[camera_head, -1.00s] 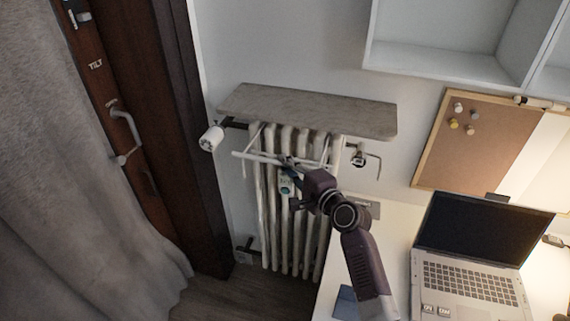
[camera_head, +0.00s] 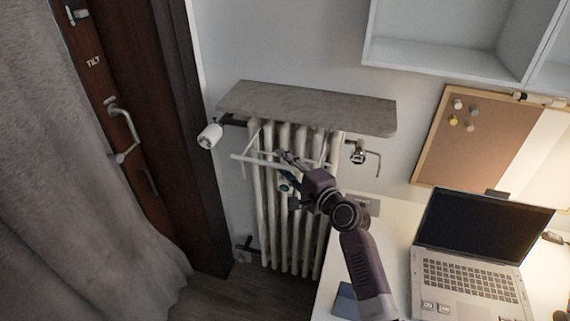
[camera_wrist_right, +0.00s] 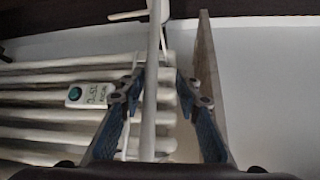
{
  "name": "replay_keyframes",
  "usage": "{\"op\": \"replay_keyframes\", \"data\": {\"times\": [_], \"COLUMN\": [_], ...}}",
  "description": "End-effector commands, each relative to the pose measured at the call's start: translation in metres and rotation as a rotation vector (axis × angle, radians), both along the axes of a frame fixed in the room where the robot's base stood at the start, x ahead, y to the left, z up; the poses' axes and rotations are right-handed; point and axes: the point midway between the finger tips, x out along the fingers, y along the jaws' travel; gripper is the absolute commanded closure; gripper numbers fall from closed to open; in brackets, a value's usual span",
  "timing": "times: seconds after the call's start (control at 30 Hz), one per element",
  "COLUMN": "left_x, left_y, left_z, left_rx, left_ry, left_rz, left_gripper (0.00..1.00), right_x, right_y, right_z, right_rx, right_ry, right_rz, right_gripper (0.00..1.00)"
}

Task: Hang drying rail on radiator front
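The white drying rail (camera_head: 252,159) is at the upper front of the white radiator (camera_head: 273,228), under the grey shelf board. Its thin side arms reach up toward the radiator top; how they sit there is hidden under the board. My right gripper (camera_head: 284,167) is at the middle of the rail's front bar. In the right wrist view, the blue fingers (camera_wrist_right: 160,85) stand open on both sides of the bar (camera_wrist_right: 149,95), with a clear gap on the right side. My left gripper is not in view.
The grey board (camera_head: 305,108) overhangs the radiator closely. A white valve knob (camera_head: 210,136) is at left and a pipe fitting (camera_head: 358,153) at right. A desk with a laptop (camera_head: 470,250) stands at right.

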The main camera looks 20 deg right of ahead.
Motion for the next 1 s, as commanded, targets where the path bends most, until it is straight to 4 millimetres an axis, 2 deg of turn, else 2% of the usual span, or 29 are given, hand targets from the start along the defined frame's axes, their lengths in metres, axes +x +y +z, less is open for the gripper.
{"op": "replay_keyframes", "data": {"times": [0.13,0.27,0.7,0.83,1.0], "left_x": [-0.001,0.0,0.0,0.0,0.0], "left_y": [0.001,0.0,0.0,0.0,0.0], "left_z": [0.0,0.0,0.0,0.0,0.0], "left_rx": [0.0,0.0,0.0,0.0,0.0], "left_ry": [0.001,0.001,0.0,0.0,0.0], "left_rz": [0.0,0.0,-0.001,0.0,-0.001], "left_gripper": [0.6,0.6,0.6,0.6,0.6], "right_x": [-0.005,-0.02,-0.097,-0.109,-0.115], "right_y": [-0.002,-0.006,-0.029,-0.032,-0.034], "right_z": [0.0,0.001,0.01,0.012,0.013], "right_rx": [0.0,0.0,-0.002,0.0,-0.001], "right_ry": [0.0,0.001,0.001,0.0,-0.001], "right_rz": [0.0,-0.001,-0.002,-0.001,-0.001], "right_gripper": [0.69,0.69,0.69,0.69,0.69]}}
